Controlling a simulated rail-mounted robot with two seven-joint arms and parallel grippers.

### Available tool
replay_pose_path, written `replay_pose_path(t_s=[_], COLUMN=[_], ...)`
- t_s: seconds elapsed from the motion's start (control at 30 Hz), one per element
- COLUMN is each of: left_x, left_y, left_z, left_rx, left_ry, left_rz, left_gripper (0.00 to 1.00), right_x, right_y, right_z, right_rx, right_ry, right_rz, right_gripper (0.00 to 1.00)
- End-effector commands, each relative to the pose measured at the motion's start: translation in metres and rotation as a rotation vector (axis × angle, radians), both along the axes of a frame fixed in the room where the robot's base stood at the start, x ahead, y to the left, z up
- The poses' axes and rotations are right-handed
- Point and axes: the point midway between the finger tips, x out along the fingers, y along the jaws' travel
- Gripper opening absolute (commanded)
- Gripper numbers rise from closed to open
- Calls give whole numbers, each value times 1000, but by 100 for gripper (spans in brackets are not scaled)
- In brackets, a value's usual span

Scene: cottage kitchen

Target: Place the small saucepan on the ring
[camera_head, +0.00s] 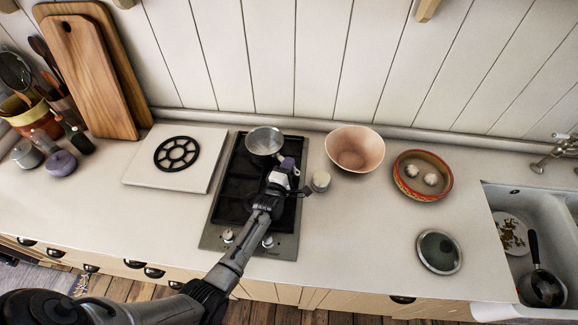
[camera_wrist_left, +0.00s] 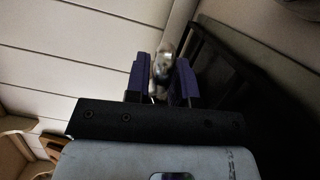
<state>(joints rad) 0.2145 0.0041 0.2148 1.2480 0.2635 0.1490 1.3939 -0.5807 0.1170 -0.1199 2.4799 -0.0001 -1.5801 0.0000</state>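The small saucepan (camera_head: 264,140), a round grey metal pan, is at the back of the dark hob (camera_head: 233,185) in the head view. I cannot tell whether it rests on the hob or hangs just above it. My left gripper (camera_head: 285,166) is at the pan's handle, on its near right side. In the left wrist view, the purple fingers of the left gripper (camera_wrist_left: 161,84) flank a pale metallic piece (camera_wrist_left: 162,66), apparently the handle, with little gap. A black spoked ring (camera_head: 177,153) lies on a white board left of the hob. My right gripper is out of view.
Farther right are a pink bowl (camera_head: 355,149), a red dish (camera_head: 422,175) and a glass lid (camera_head: 439,251). Cutting boards (camera_head: 88,80) lean at the back left. The front right counter is mostly clear.

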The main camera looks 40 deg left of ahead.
Motion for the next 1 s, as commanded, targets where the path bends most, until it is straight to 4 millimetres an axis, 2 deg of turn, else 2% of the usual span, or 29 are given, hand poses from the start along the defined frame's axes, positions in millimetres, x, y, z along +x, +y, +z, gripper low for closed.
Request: replay_pose_path(t_s=[0.03,0.17,0.5,0.67,1.0], left_x=[0,0,0,-23,-84], left_y=[0,0,0,-6,-22], left_z=[0,0,7,2,0], left_rx=[0,0,1,-1,0], left_ry=[0,0,-1,1,2], left_rz=[0,0,0,0,0], left_gripper=[28,40,41,41,41], right_x=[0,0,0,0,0], right_y=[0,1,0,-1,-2], right_z=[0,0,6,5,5], right_rx=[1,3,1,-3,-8], right_ry=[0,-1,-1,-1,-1], right_rz=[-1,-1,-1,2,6], right_gripper=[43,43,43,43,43])
